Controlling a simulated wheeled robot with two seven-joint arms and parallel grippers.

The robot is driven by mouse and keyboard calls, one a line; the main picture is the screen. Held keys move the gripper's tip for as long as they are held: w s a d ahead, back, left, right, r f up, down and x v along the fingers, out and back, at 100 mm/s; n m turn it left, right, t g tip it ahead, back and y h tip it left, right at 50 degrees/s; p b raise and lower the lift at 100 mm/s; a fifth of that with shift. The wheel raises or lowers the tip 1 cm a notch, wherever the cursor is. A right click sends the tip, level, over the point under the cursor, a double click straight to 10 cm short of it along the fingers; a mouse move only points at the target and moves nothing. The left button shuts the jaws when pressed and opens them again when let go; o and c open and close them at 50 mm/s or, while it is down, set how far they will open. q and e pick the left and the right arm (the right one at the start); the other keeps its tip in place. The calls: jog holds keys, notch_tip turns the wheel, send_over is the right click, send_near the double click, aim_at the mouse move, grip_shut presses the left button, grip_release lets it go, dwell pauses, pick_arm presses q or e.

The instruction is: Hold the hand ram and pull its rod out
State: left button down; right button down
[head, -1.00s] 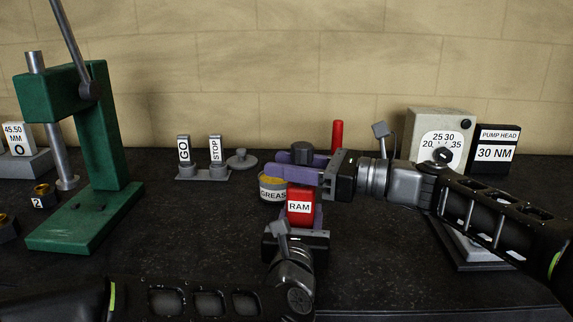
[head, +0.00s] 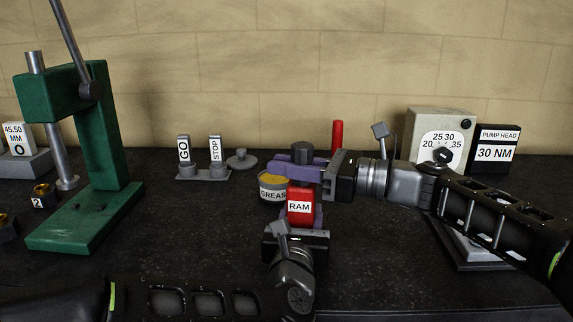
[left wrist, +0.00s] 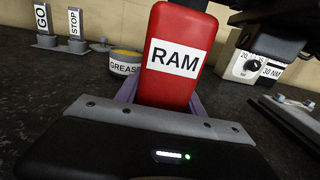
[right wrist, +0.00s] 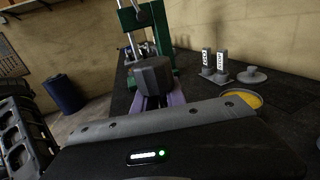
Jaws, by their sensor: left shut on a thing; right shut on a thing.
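The hand ram (head: 300,205) is a red block with a white RAM label. It stands upright in my left gripper (head: 303,218), which is shut on its body. The left wrist view shows the red body (left wrist: 170,55) close up between the purple fingers. The rod's dark grey head (head: 303,152) shows above the ram. My right gripper (head: 293,171) reaches in from the right and is shut on the rod just under this head. In the right wrist view the dark head (right wrist: 152,75) stands over the purple fingers. The rod's shaft is hidden by the fingers.
A yellow-topped GREASE tin (head: 272,187) stands close behind the ram. GO and STOP gauges (head: 203,174) stand further left, a green press (head: 90,160) at far left. A dial box (head: 437,125) and PUMP HEAD sign (head: 494,150) stand back right.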

jog(key=shift+w+r, duration=0.1)
jog(key=shift+r, duration=0.2)
dwell(0.5)
pick_arm(q)
jog(key=shift+f, duration=0.2)
pick_arm(e)
notch_tip(320, 180, up, 10)
jog(key=shift+f, duration=0.25)
jog(key=c, duration=1.5)
grip_release()
jog(key=shift+o, duration=0.6)
jog(key=shift+s, duration=0.2)
jog(key=shift+f, duration=0.15)
pick_arm(q)
jog(key=shift+r, duration=0.1)
pick_arm(e)
jog(key=v, duration=1.2)
